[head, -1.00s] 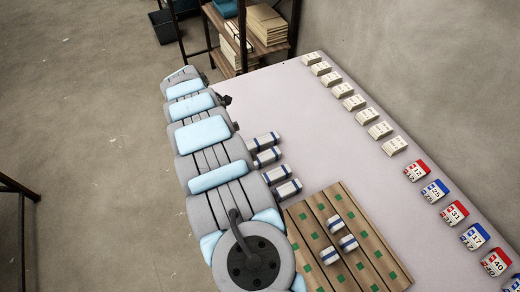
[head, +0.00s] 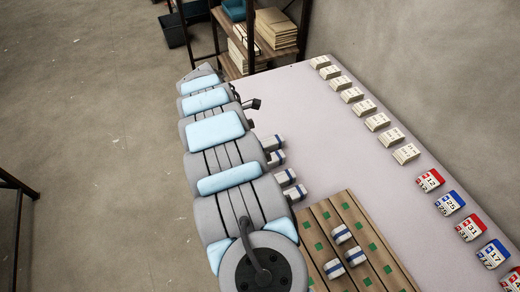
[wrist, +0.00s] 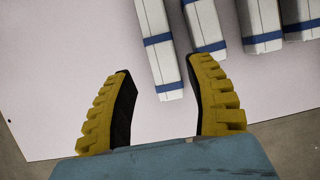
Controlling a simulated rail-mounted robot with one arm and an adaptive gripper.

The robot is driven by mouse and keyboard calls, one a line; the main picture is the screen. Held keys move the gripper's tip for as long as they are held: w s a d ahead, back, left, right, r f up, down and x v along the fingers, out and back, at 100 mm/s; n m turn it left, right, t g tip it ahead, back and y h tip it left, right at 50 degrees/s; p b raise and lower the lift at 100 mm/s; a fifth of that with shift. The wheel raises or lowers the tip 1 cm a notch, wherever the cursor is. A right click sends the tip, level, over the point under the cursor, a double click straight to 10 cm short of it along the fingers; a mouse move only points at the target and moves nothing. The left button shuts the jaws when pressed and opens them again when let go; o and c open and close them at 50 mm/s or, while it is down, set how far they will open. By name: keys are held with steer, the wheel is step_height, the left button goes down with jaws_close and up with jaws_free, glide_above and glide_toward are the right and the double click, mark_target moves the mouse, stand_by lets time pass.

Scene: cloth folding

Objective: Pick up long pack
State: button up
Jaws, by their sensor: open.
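Several long white packs with blue bands lie side by side on the pale table. In the head view, long packs (head: 287,177) show just right of my arm, partly covered by it. In the wrist view, one long pack (wrist: 156,40) reaches down between the fingers of my gripper (wrist: 162,68), its near end in the gap. My gripper is open, with yellow ridged fingers and dark inner pads, and holds nothing. A second pack (wrist: 204,24) lies close by the right fingertip. Contact and height above the table cannot be told. In the head view, my gripper is hidden behind my arm.
A slatted wooden board (head: 375,260) with green squares carries a few short packs (head: 341,233). White blocks (head: 364,107) and red and blue numbered blocks (head: 450,203) line the table's far right edge. A shelf (head: 258,62) stands at the top. The table's middle is clear.

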mark_target(260, 145)
steer(key=shift+b+x, duration=0.7)
steer(key=shift+x, duration=2.25)
steer(key=shift+d+b+x, duration=0.15)
steer(key=shift+b+x, duration=0.45)
steer(key=shift+x, duration=0.6)
steer(key=shift+d+b+x, duration=0.15)
steer(key=shift+b+x, duration=0.45)
steer(key=shift+x, duration=0.55)
steer(key=shift+w+r, duration=0.15)
steer(key=shift+r, duration=0.05)
steer(key=c, duration=0.9)
